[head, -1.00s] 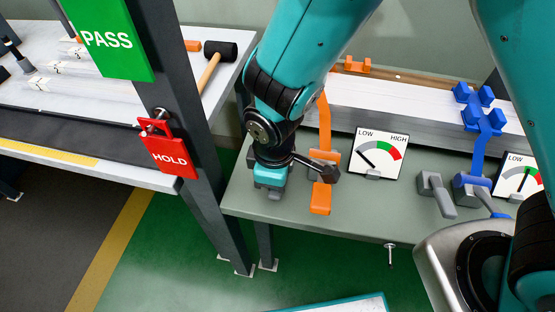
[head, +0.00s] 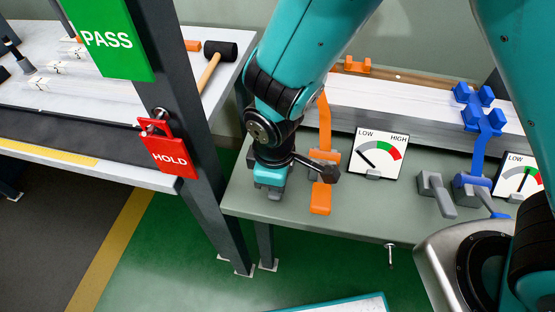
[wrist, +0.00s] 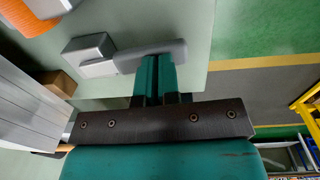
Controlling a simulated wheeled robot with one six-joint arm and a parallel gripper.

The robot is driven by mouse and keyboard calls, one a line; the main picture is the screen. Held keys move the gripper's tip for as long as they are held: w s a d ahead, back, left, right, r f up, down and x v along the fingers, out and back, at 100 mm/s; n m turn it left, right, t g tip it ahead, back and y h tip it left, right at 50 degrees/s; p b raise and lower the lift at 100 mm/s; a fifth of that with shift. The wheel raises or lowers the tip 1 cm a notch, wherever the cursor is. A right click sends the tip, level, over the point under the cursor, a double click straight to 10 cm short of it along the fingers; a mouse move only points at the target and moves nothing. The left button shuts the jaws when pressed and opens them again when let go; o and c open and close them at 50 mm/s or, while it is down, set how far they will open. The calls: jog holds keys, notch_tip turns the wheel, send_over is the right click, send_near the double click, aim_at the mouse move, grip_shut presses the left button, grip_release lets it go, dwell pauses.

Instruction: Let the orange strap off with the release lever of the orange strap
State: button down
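The orange strap (head: 325,125) runs down over the pale profile to its orange tensioner and orange handle (head: 320,198) on the green bench. Its gauge (head: 379,154) has the needle towards LOW. The grey release lever (wrist: 150,54) on a grey block (wrist: 90,52) shows in the wrist view. In the head view my gripper mostly hides this lever. My gripper (wrist: 157,60) has its teal fingers together, with only a thin line between them. The fingertips are at the side of the lever, seemingly touching it. An orange part (wrist: 22,18) shows at the wrist view's upper left.
The blue strap (head: 480,150) with its own grey lever (head: 435,192) and gauge (head: 518,178) stands to the right. A dark post with a red HOLD tag (head: 168,155) and a green PASS sign (head: 110,38) is close at left. A mallet (head: 212,62) lies on the left bench.

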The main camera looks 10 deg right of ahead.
jog(key=shift+s+d+f, duration=0.15)
jog(key=shift+s+f, duration=0.05)
jog(key=shift+f, duration=0.1)
notch_tip(320, 180, up, 14)
jog(key=s+p, duration=0.1)
jog(key=p, duration=0.2)
jog(key=shift+a+r+p, duration=0.25)
jog(key=shift+a+p, duration=0.05)
jog(key=shift+a, duration=0.1)
jog(key=s+d+r+m+y, duration=0.4)
jog(key=s+d+r+m, duration=0.3)
jog(key=d+r, duration=0.4)
jog(key=shift+s+r+g, duration=0.3)
jog(key=shift+s+r, duration=0.1)
jog(key=shift+r, duration=0.3)
